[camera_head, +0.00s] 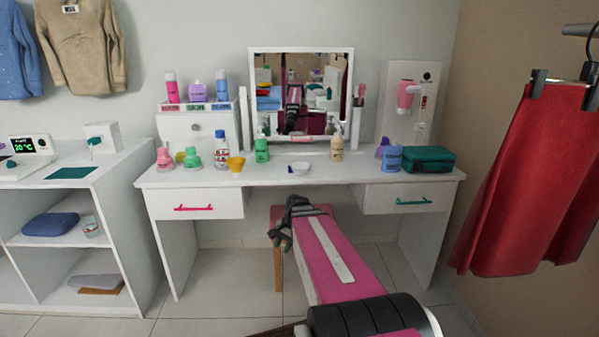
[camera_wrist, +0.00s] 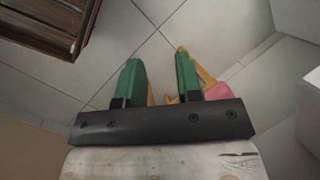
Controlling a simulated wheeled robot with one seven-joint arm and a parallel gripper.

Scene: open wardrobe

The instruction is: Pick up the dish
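A small white dish (camera_head: 300,168) sits on the white dressing table near its front edge, in front of the mirror, in the head view. A small blue mark shows at its left side. My gripper (camera_head: 284,240) is below the tabletop, in front of the table by the stool, apart from the dish. In the wrist view my gripper (camera_wrist: 158,68) has its two green fingers spread with nothing held between them. The wrist view points down at floor tiles, and the dish does not show there.
The dressing table (camera_head: 330,179) also holds a yellow cup (camera_head: 236,164), a green bottle (camera_head: 262,150), a beige bottle (camera_head: 337,149) and a teal case (camera_head: 428,160). A stool (camera_head: 278,262) stands below. A red skirt (camera_head: 530,180) hangs at right. Clear tabletop lies around the dish.

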